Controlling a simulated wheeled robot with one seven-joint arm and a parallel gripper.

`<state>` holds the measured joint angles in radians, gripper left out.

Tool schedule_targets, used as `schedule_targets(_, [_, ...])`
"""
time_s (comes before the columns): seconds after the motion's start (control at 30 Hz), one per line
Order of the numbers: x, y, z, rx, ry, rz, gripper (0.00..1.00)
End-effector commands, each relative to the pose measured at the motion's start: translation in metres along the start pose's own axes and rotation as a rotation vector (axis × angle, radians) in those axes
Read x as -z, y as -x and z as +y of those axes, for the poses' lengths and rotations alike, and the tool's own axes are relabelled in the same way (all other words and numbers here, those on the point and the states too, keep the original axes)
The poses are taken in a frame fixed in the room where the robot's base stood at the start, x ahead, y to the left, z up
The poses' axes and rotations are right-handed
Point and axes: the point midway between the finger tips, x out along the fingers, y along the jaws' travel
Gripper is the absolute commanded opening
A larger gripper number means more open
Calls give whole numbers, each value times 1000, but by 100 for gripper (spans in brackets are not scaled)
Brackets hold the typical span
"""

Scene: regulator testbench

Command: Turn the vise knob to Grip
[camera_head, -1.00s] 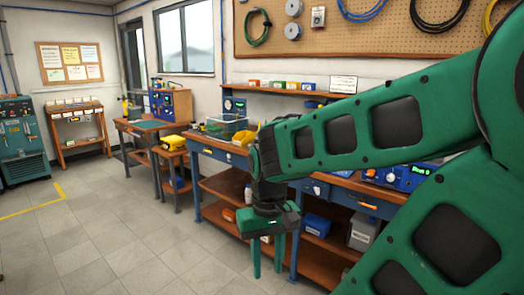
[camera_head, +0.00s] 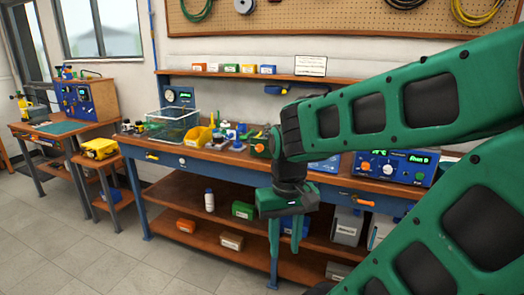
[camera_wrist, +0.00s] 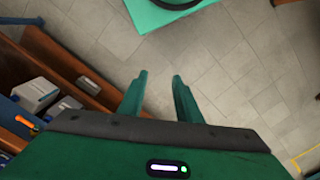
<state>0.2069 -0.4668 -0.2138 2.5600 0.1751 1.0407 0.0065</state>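My gripper (camera_head: 285,240) hangs pointing down in front of the long workbench (camera_head: 228,156), over its lower shelves. In the wrist view my gripper (camera_wrist: 160,76) has its two green fingers apart with only floor showing between them. A blue control box (camera_head: 395,167) with a lit green display, an orange knob (camera_head: 366,166) and a pale knob stands on the bench to the right, behind my arm. I cannot read a vise or Grip label on it. Small blue and green items (camera_head: 238,134) stand left of my arm; I cannot tell whether one is a vise.
A yellow case (camera_head: 99,149) is on a low stand further left. Boxes and a white bottle (camera_head: 209,200) are on the lower shelves. The floor at left is clear.

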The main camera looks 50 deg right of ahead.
Motion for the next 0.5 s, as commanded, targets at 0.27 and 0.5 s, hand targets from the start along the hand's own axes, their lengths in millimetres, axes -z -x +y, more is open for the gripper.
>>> schedule_targets(0.27, [-2, 1, 2, 0, 2, 2, 48])
schedule_targets(0.5, [40, 0, 24, -56, 103, 53, 49])
